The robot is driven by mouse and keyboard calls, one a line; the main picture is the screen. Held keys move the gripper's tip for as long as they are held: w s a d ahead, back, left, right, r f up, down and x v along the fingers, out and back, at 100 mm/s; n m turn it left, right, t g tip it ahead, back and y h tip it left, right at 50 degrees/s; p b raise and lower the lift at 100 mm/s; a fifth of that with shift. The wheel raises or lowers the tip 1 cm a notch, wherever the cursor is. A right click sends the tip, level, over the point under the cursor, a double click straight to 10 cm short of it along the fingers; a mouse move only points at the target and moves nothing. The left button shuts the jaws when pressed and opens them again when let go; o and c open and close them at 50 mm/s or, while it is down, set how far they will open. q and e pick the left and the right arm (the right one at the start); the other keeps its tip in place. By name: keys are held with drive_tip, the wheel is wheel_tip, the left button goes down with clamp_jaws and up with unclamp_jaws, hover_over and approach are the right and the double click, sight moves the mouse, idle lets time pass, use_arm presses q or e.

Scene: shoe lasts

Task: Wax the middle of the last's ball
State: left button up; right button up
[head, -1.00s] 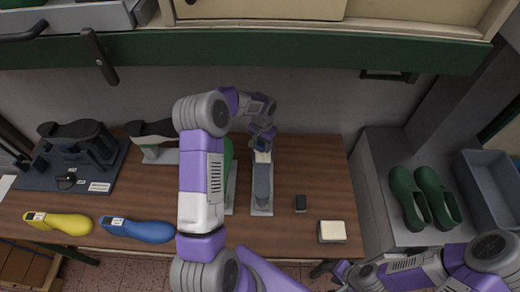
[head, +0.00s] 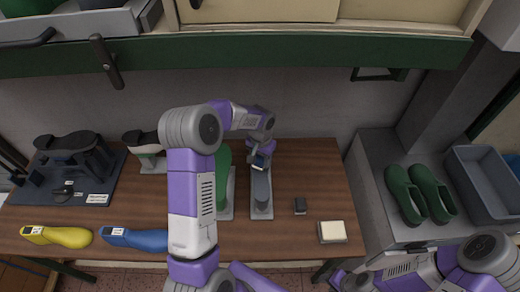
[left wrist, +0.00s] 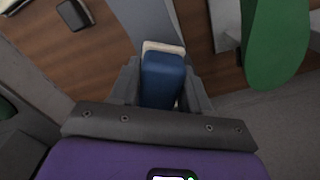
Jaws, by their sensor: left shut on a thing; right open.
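My left gripper (head: 259,160) is shut on a blue block with a cream edge; the blue block (left wrist: 163,78) fills the space between the fingers in the left wrist view. In the head view the block (head: 260,164) is over the far end of a grey last (head: 261,188) on a pale stand. The grey last also shows beyond the block in the left wrist view (left wrist: 146,22). I cannot tell whether block and last touch. My right gripper (head: 338,277) is open and empty at the lower right, off the table.
A green last (head: 223,172) stands just left of the grey one. A small dark block (head: 300,206) and a cream pad (head: 332,232) lie to the right. Green clogs (head: 420,193) sit on the side bench.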

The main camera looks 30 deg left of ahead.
use_arm(q)
drive_tip(key=shift+w+r+p, duration=0.15)
drive_tip(key=shift+r+p, duration=0.3)
drive_tip(key=shift+r, duration=0.3)
wheel_tip(320, 180, up, 2)
drive_tip(key=shift+r+p, duration=0.2)
drive_tip(key=shift+p, duration=0.55)
drive_tip(key=shift+r+p, duration=0.45)
drive_tip(key=shift+r, duration=0.3)
drive_tip(key=shift+f, duration=0.1)
